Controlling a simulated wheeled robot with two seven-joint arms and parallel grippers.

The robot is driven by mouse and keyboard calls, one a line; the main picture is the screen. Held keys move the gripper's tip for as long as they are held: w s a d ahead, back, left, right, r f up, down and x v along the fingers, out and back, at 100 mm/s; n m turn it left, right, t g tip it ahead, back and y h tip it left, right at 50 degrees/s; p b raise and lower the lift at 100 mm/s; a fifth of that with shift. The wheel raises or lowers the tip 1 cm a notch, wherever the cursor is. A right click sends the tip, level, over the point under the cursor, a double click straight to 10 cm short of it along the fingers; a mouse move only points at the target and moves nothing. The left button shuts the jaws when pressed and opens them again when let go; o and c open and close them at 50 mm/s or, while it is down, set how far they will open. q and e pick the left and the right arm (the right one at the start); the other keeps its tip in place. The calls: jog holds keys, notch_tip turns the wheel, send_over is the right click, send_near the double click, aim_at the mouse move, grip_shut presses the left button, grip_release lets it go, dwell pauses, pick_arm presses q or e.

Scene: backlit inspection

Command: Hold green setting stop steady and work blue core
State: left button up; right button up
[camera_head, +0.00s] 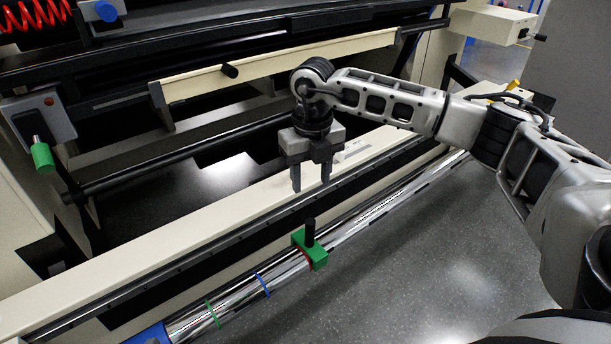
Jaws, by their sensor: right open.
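A green stop block (317,255) with a black upright knob sits on a shiny metal bar (340,226) at the front of the machine. A blue piece (152,334) is at the bar's lower left end, partly cut off by the picture edge; I cannot tell if it is the blue core. My right gripper (311,184) is open and empty, pointing down. In the picture it is above the green block and apart from it. My left gripper is not in view.
The bar carries a thin blue ring (262,286) and a thin green ring (213,314). A long cream rail (200,228) runs behind it. A green-tipped lever (42,157) and a blue knob (106,11) are on the left.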

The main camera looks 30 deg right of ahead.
aim_at(310, 217)
notch_tip(310, 217, down, 14)
jog(key=b, duration=0.5)
jog(key=shift+s+a+f, duration=0.1)
jog(key=shift+f, duration=0.45)
jog(key=c, duration=0.9)
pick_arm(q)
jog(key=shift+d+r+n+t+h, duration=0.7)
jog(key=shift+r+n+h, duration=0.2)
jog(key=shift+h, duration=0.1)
pick_arm(e)
grip_shut()
jog(key=shift+f, duration=0.1)
